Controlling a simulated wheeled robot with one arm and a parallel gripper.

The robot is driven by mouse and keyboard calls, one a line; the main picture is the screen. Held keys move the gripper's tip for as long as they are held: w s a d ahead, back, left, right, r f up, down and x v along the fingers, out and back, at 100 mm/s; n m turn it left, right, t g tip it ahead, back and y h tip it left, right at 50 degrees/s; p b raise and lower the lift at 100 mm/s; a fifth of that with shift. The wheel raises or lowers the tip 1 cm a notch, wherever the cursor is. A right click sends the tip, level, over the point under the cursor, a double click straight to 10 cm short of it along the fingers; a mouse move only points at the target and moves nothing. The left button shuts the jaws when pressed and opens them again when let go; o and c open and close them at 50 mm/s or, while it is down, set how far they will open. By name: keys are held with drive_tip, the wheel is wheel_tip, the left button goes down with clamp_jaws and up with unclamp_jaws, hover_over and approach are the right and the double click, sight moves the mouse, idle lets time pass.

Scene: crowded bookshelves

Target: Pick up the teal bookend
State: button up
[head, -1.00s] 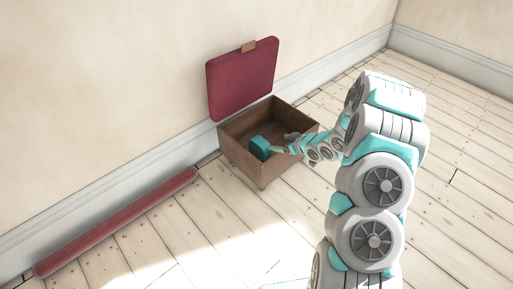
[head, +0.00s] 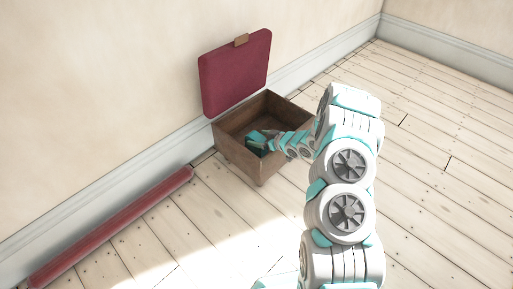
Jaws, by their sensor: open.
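The teal bookend (head: 254,140) is inside the open brown wooden box (head: 242,164), near its left side. My gripper (head: 262,142) is open and reaches into the box from the right. Its fingers are at the bookend and partly cover it. The picture is too small to tell whether the fingers touch it or stand on both sides of it.
The box's dark red padded lid (head: 236,74) stands raised against the wall. A long red roll (head: 112,228) lies on the floor along the wall to the left. The wooden floor (head: 440,150) to the right is clear.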

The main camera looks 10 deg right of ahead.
drive_tip(key=shift+w+a+f, duration=0.1)
drive_tip(key=shift+w+f, duration=0.05)
drive_tip(key=shift+w, duration=0.05)
drive_tip(key=shift+c, duration=0.2)
clamp_jaws()
idle(0.5)
